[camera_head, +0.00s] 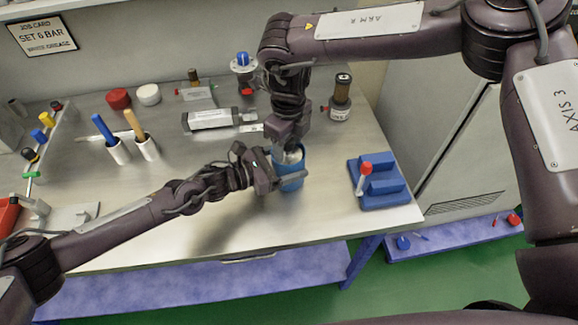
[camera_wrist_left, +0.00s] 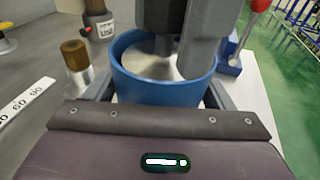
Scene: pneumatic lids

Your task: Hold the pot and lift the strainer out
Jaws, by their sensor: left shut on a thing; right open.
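The blue pot (camera_head: 291,183) stands near the front of the workbench and also fills the middle of the left wrist view (camera_wrist_left: 160,88). My left gripper (camera_head: 283,179) is shut on the pot, with a finger on each side of its wall. A pale grey surface inside the pot, apparently the strainer (camera_wrist_left: 150,66), shows in the left wrist view. My right gripper (camera_head: 290,146) points down from above, open, with its fingers reaching into the pot's mouth. Its fingers (camera_wrist_left: 178,50) hide part of the strainer, and I cannot tell whether they touch it.
A blue block fixture (camera_head: 382,190) with a red-knobbed lever stands right of the pot. White holders with blue and yellow handles (camera_head: 148,149) are at left. The bench's front edge is close.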

